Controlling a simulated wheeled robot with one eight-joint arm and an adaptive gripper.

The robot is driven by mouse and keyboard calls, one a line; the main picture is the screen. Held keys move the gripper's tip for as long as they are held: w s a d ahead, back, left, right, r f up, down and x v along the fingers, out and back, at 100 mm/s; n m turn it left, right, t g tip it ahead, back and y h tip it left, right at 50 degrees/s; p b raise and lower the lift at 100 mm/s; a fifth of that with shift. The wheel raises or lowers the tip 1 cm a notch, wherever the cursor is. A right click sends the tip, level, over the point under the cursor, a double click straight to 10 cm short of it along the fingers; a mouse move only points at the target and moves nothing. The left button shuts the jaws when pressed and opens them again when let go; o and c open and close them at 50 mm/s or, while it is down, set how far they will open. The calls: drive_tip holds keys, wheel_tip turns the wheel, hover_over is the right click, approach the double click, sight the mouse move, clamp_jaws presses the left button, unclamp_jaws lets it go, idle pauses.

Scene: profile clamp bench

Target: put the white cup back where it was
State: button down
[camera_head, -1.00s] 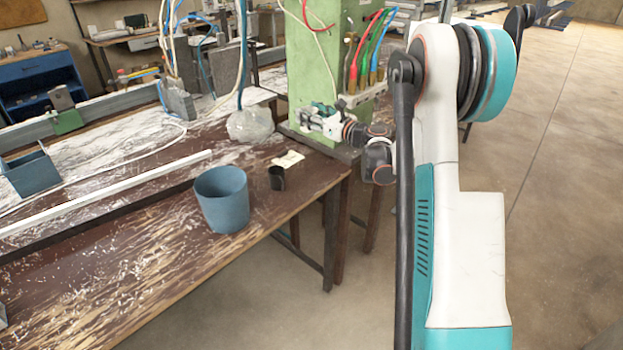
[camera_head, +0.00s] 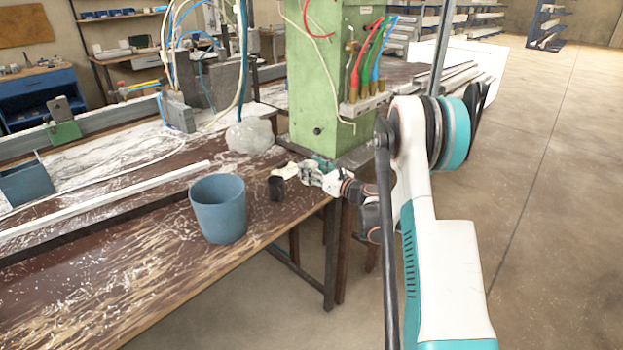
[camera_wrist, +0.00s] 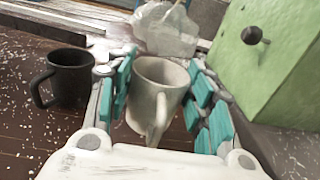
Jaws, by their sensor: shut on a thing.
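The white cup (camera_wrist: 160,88) stands between the teal-padded fingers of my gripper (camera_wrist: 164,72) in the wrist view, with its handle toward the camera. The gripper is shut on it. In the head view my gripper (camera_head: 312,174) is low at the table's right end, just right of a small black mug (camera_head: 276,188). The cup is hard to make out there. The black mug (camera_wrist: 70,78) stands left of the fingers in the wrist view. I cannot tell whether the cup's base touches the table.
A green machine column (camera_head: 330,75) stands close behind and right of the gripper. A clear lumpy bag (camera_head: 250,136) lies behind the mug. A blue bucket (camera_head: 220,212) stands left of it. A long white profile (camera_head: 110,198) lies along the wooden table (camera_head: 130,275).

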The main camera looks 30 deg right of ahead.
wheel_tip(320, 180, down, 3)
drive_tip(key=shift+b, duration=0.4)
drive_tip(key=shift+r, duration=0.1)
drive_tip(key=c, duration=0.8)
unclamp_jaws()
drive_tip(key=shift+f, duration=0.2)
drive_tip(key=shift+o, duration=0.2)
